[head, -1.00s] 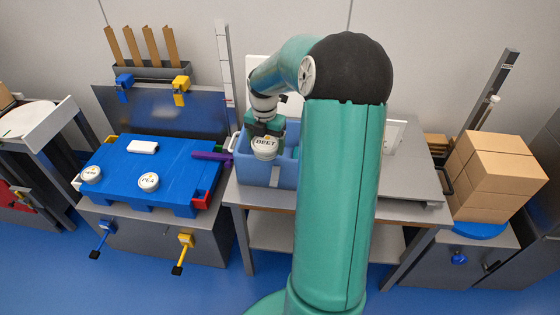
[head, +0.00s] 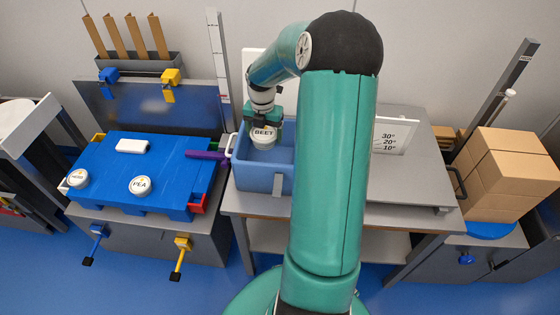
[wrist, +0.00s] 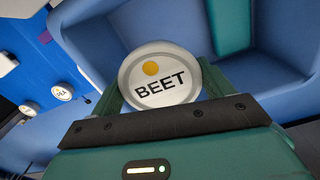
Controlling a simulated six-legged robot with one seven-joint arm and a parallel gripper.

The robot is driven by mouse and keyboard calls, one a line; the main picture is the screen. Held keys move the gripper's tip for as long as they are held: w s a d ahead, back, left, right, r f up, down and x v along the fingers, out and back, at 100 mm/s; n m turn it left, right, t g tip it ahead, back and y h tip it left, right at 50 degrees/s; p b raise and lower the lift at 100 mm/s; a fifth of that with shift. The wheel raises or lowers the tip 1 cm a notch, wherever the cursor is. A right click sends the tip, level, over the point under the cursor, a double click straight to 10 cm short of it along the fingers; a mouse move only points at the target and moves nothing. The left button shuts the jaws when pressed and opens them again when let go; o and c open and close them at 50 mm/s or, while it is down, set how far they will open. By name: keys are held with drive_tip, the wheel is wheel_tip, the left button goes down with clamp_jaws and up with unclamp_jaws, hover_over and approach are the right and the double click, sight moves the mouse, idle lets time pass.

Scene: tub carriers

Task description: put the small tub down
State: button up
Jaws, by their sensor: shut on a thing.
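The small tub (head: 263,141) has a white lid marked BEET with a yellow dot. It also shows large in the wrist view (wrist: 160,82). My gripper (head: 264,124) is shut on it, one finger on each side. The tub is over or inside the open blue crate (head: 263,181); the wrist view shows the crate's walls (wrist: 95,45) around and beyond it. I cannot tell whether the tub's base touches the crate floor. A green strip or divider (wrist: 229,22) shows inside the crate.
Left of the crate is a blue platform (head: 120,180) with a PEA tub (head: 141,186), another lidded tub (head: 78,179) and a white block (head: 132,146). A purple bar (head: 205,155) lies between. Right are a sloped angle card (head: 392,136) and stacked cartons (head: 502,170).

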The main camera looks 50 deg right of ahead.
drive_tip(key=f, duration=1.1)
drive_tip(key=shift+s+d+f, duration=0.1)
drive_tip(key=shift+s, duration=0.25)
drive_tip(key=shift+w+f, duration=0.1)
drive_tip(key=shift+f, duration=0.05)
drive_tip(key=o, duration=1.1)
drive_tip(key=shift+c, duration=0.2)
